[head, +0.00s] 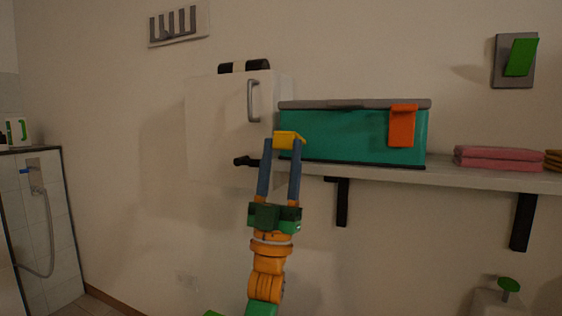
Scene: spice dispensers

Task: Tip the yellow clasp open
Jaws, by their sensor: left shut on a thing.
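A teal box (345,133) with a grey lid (330,104) stands on a wall shelf. The yellow clasp (289,136) shows in front of the box's left end, below the lid's edge. My left gripper (283,145) reaches up from below, its two blue fingers shut on the yellow clasp. The fingers hide part of the clasp and the box's lower left corner. I cannot tell the clasp's exact angle or where it joins the box. An orange clasp (402,128) hangs down over the box's right front. The lid looks shut. My right gripper is not in view.
The shelf (440,176) has black brackets (342,203) beneath it. A white cabinet (222,125) with a metal handle is close left of the box. Folded pink towels (498,158) lie to the right. A green-flapped wall plate (500,70) is at the upper right.

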